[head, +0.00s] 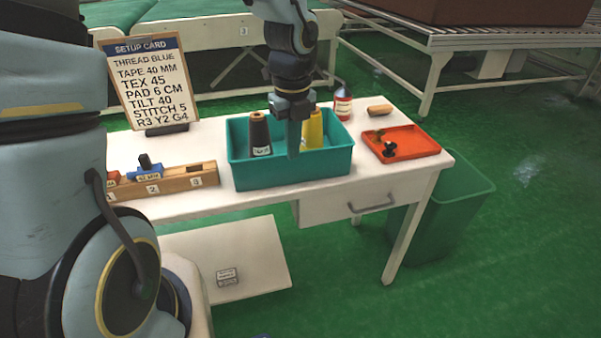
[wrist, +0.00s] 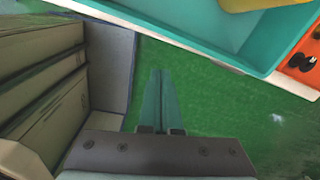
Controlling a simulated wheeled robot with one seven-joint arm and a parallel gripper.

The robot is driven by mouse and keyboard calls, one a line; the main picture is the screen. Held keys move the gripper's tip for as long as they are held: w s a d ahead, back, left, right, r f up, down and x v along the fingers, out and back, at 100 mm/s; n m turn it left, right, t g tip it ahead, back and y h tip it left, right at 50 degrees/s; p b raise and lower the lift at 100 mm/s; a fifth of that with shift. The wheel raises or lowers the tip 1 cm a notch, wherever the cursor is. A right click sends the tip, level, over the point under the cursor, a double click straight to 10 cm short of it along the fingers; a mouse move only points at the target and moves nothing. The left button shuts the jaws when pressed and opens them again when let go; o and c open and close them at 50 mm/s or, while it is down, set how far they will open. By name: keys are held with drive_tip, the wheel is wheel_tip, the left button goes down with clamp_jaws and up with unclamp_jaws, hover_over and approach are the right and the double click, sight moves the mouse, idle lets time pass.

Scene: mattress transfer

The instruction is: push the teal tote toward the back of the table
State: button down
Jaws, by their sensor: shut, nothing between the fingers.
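The teal tote (head: 260,174) stands at the front edge of the white table, holding a black thread cone (head: 260,134) and a yellow cone (head: 313,130). My gripper (head: 293,156) points down and overlaps the tote's front wall in the head view. In the wrist view its closed fingers (wrist: 160,74) hang over green floor, just outside the table edge, with the tote (wrist: 215,27) beyond. A gap shows between fingers and tote there. The fingers are shut and empty. Part of the yellow cone is hidden behind my gripper.
An orange tray (head: 424,141) with small dark items lies right of the tote. A red bottle (head: 342,104) and a tan block (head: 380,110) stand behind. A wooden rack (head: 182,182) and the setup card (head: 150,85) are left. A green bin (head: 455,195) stands beside the table.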

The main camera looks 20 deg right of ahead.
sight(285, 147)
drive_tip(key=d+f+m, duration=0.1)
drive_tip(key=f, duration=0.2)
drive_tip(key=w+f+m, duration=0.1)
drive_tip(key=f, duration=0.2)
drive_tip(key=d+f+p, duration=0.1)
drive_tip(key=f, duration=0.3)
drive_tip(key=shift+w+d+m, duration=0.3)
drive_tip(key=shift+w+m, duration=0.1)
drive_tip(key=shift+w+d+f, duration=0.1)
drive_tip(key=shift+w+f, duration=0.05)
drive_tip(key=shift+w, duration=0.35)
drive_tip(key=w+p, duration=0.1)
drive_tip(key=w, duration=0.5)
drive_tip(key=w+d+p, duration=0.1)
drive_tip(key=w+p, duration=0.1)
drive_tip(key=w, duration=0.3)
drive_tip(key=w+d+p, duration=0.1)
drive_tip(key=w+p, duration=0.1)
drive_tip(key=w, duration=0.4)
drive_tip(key=shift+w+d, duration=0.1)
drive_tip(key=shift+w, duration=0.2)
